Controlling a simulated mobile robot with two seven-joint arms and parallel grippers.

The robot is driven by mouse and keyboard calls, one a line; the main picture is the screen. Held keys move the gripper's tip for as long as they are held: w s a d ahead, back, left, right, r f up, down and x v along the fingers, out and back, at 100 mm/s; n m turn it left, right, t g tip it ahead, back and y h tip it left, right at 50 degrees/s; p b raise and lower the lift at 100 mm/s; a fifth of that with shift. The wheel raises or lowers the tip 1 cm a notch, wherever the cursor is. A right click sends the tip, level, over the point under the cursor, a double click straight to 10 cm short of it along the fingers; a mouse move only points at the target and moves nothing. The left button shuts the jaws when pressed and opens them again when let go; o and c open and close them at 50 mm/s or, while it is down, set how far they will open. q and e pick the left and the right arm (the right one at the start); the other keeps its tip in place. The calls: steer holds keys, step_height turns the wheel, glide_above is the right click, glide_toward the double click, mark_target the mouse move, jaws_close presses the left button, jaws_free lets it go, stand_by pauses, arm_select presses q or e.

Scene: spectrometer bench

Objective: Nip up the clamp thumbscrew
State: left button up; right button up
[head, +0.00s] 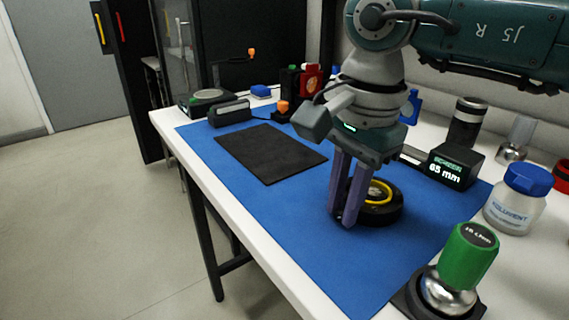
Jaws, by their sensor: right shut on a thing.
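My right gripper (344,217) reaches down over the front of the blue mat. Its two purple-grey fingers are shut at the left edge of a black round piece with a yellow ring (384,212), which sits low at the mat; the exact grip is hard to see. I cannot tell for sure which thing is the clamp thumbscrew. One orange knob (282,107) stands on a small dark block at the back of the mat. Another orange knob (251,52) is at the end of a thin black arm farther back. Both are well away from my right gripper. My left gripper is not in view.
A flat black pad (270,152) lies on the blue mat (225,192). The mat's front left is clear.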

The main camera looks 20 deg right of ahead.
jaws_close()
steer(key=shift+s+d+t, duration=0.15)
steer(key=shift+t, duration=0.35)
steer(key=o, duration=0.7)
jaws_free()
